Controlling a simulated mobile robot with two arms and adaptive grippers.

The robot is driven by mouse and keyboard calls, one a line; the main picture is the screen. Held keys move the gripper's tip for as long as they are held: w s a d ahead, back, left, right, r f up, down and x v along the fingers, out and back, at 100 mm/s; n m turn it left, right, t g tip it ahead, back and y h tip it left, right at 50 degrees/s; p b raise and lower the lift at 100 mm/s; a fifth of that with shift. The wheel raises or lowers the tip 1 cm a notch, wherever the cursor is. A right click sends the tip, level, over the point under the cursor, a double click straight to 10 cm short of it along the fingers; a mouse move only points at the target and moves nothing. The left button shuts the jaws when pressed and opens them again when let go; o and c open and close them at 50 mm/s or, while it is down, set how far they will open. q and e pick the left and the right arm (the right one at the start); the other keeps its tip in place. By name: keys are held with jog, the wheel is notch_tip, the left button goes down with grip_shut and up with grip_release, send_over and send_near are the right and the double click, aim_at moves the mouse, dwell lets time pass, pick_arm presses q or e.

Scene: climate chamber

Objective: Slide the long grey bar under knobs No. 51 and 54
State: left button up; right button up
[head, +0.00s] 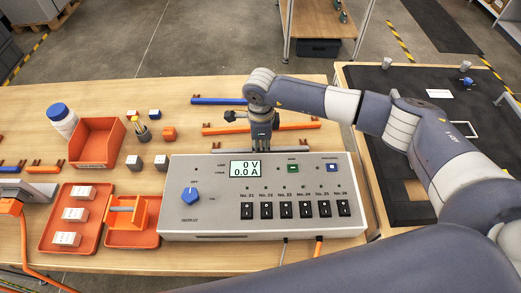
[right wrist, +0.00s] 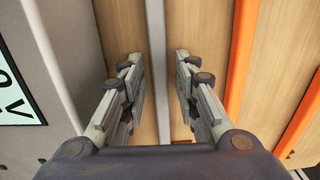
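The long grey bar (right wrist: 156,60) runs lengthwise between the two fingers of my right gripper (right wrist: 160,90) in the right wrist view. The fingers are open, with a gap on each side of the bar. In the head view my right gripper (head: 262,142) points down just behind the grey power supply box (head: 215,170). I cannot make out knobs labelled No. 51 or 54. My left gripper is not in view.
An orange bar (right wrist: 242,60) lies parallel beside the grey one. The box has a display (head: 245,169), a blue dial (head: 189,195) and several black switches. Orange trays (head: 48,240) and small blocks stand left. A dark-topped table (head: 380,85) stands right.

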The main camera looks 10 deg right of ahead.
grip_shut()
jog(key=shift+r, duration=0.1)
jog(key=shift+r+p, duration=1.3)
jog(key=shift+r, duration=1.15)
